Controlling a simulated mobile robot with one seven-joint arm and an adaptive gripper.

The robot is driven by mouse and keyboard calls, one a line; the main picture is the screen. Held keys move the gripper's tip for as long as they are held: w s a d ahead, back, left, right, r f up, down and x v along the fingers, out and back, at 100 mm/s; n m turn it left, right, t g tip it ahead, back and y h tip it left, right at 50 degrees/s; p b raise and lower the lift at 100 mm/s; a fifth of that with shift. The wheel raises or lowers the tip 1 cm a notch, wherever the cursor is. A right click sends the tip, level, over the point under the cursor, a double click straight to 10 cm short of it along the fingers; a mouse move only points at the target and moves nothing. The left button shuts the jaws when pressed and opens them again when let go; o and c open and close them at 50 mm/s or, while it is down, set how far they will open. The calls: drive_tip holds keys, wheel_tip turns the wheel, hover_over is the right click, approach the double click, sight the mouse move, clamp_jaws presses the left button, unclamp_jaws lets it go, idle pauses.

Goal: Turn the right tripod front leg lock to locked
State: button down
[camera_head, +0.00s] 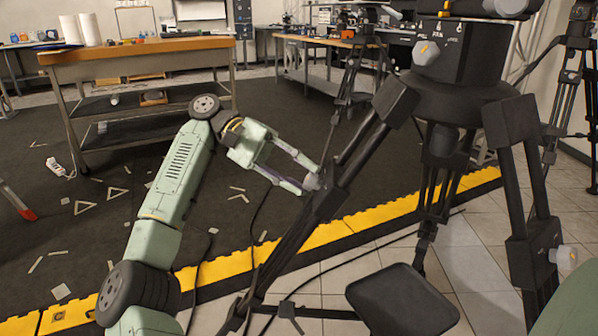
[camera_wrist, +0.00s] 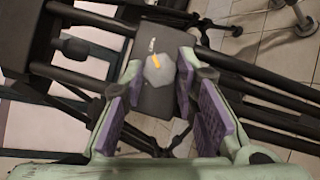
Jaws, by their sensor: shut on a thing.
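The large black tripod (camera_head: 460,95) fills the right of the head view. Its front leg lock is a pale grey knob (camera_head: 312,181) on the leg running down to the left. In the wrist view the knob (camera_wrist: 158,75) is faceted, with an orange pointer lying diagonally across it. It sits on a dark plate with a small white mark above. My gripper (camera_head: 305,187) reaches the knob from the left and is shut on it. In the wrist view the fingers of my gripper (camera_wrist: 160,68) lie on either side of it. The fingertips partly hide the knob in the head view.
Another grey knob (camera_head: 566,256) is on the tripod's right leg, and one (camera_head: 426,52) is on its head. A wooden-topped bench (camera_head: 140,50) stands at the back left. A black cable (camera_head: 257,215) hangs near my gripper. Yellow edging (camera_head: 215,272) crosses the floor.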

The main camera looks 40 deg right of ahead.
drive_tip(key=c, duration=1.3)
unclamp_jaws()
drive_tip(key=shift+r, duration=0.15)
drive_tip(key=shift+r, duration=4.9)
